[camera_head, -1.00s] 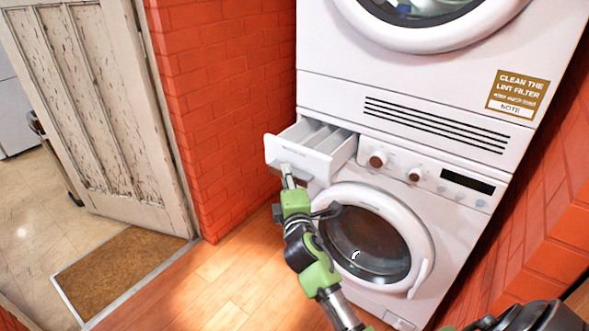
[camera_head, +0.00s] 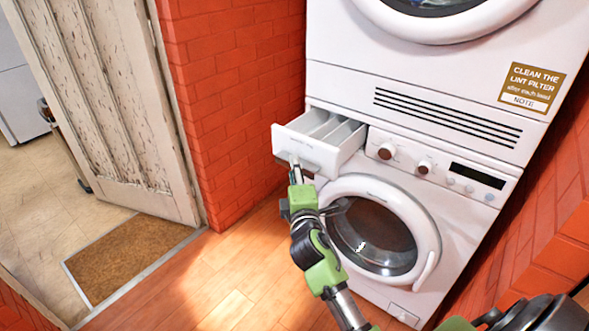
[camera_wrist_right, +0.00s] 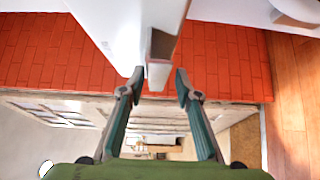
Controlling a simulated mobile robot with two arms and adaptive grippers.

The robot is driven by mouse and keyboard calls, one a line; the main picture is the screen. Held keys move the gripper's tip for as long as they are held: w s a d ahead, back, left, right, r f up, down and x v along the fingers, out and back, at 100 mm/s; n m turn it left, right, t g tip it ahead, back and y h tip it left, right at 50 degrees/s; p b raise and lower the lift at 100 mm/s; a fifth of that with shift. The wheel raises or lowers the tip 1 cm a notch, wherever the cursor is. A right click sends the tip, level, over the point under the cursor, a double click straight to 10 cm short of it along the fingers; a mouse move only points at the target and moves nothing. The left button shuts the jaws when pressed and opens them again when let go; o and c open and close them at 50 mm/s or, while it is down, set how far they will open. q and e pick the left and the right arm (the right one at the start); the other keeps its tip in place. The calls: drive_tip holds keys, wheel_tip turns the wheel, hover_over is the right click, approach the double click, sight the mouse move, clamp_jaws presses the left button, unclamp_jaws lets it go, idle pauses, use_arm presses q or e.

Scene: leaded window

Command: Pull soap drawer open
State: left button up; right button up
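The soap drawer (camera_head: 318,137) is a white tray with inner compartments. It stands pulled out from the upper left of the white washing machine (camera_head: 445,215). My right gripper (camera_head: 296,168) is at the drawer's front face in the head view, and its fingertips are small there. In the right wrist view, the two fingers of my right gripper (camera_wrist_right: 159,82) are spread on either side of the drawer's handle (camera_wrist_right: 159,75). Narrow gaps show beside the handle, so the fingers look open around it. My left gripper is not in view.
The round washer door (camera_head: 385,225) is closed, just below and right of my right gripper. A dryer (camera_head: 440,75) sits above. A red brick wall (camera_head: 235,90) is close on the drawer's left. The wooden floor (camera_head: 230,285) in front is clear.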

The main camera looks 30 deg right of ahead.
drive_tip(key=v, duration=1.1)
drive_tip(key=shift+d+f, duration=0.1)
